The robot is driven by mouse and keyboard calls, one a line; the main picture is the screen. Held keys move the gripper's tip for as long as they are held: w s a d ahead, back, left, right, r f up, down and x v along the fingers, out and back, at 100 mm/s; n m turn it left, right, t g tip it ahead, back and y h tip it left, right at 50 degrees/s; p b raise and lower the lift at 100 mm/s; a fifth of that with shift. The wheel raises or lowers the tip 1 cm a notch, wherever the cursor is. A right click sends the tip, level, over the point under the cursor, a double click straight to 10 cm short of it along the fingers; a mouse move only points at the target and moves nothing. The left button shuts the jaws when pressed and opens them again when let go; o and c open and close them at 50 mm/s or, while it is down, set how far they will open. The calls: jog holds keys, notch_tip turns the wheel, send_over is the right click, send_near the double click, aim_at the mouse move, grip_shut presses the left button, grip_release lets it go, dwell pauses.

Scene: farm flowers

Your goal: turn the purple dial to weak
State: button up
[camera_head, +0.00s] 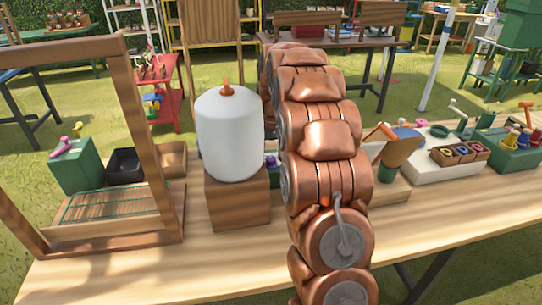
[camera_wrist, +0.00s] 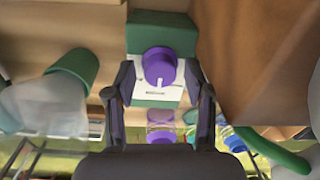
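The purple dial (camera_wrist: 159,63) sits on the white front panel of a green box (camera_wrist: 160,33) in the wrist view. A small dark label (camera_wrist: 157,94) is below the dial, too small to read surely. A small light mark shows at the dial's lower edge. My gripper (camera_wrist: 159,76) is open, one finger on each side of the dial; I cannot tell whether they touch it. In the head view a bit of purple (camera_head: 271,160) shows beside my arm, which hides most of the box and the gripper.
A white tank (camera_head: 230,135) stands on a wooden block (camera_head: 238,198) left of my arm. A wooden frame (camera_head: 155,130) stands at the left. A white unit (camera_head: 440,165) with small pots is at the right. The table's front edge (camera_head: 190,285) is clear.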

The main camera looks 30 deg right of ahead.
aim_at(272, 158)
dwell(0.3)
jog(key=shift+d+r, duration=0.1)
jog(key=shift+r, duration=3.9)
